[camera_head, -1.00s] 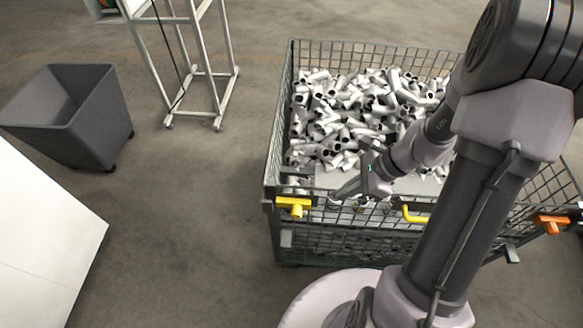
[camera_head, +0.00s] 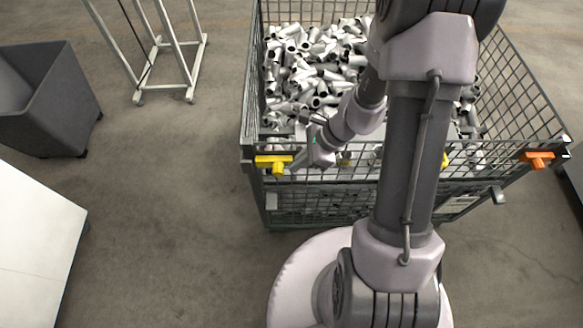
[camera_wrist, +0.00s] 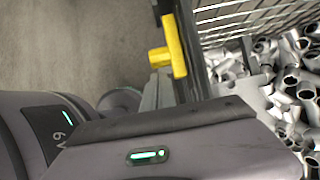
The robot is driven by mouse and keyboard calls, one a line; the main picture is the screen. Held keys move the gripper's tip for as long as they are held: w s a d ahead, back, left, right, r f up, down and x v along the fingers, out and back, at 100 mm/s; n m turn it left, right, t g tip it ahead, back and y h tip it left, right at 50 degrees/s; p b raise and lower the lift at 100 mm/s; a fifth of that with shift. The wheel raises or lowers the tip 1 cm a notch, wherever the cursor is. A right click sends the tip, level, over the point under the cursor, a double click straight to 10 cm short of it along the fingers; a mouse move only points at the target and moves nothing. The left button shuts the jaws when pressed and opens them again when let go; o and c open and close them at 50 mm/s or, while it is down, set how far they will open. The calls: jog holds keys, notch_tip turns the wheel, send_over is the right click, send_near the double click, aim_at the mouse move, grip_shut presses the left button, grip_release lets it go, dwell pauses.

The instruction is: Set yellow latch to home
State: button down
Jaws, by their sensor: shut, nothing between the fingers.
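The yellow latch (camera_head: 268,160) sits on the top front rail of the wire-mesh crate (camera_head: 247,135), near its left corner. It is a flat bar lying along the rail with a short stub pointing toward the front. It also shows in the wrist view (camera_wrist: 174,46) at the top middle, with its stub pointing left. My gripper (camera_head: 293,169) is shut and empty, just right of the latch, at about rail height. I cannot tell whether the fingertips touch the latch.
An orange latch (camera_head: 537,158) sits at the crate's right front corner. A yellow handle (camera_head: 444,160) is partly hidden behind my arm. Grey pipe fittings (camera_head: 320,70) fill the crate. A dark bin (camera_head: 50,100) and a metal stand (camera_head: 165,50) are at left; floor between is clear.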

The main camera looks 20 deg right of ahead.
aim_at(274, 169)
jog(key=shift+w+a+f, duration=0.2)
jog(key=shift+a+f, duration=0.1)
jog(key=shift+a, duration=0.4)
jog(key=a, duration=0.1)
jog(key=w+a+b, duration=0.1)
jog(key=a, duration=0.1)
jog(key=shift+a, duration=0.15)
jog(key=shift+d+r, duration=0.3)
jog(key=shift+r, duration=0.05)
jog(key=d+f+p+v, duration=0.1)
jog(key=p+v, duration=0.5)
jog(key=v, duration=0.6)
jog(key=shift+s+d+r, duration=0.2)
jog(key=shift+s+d, duration=0.15)
jog(key=shift+d, duration=0.15)
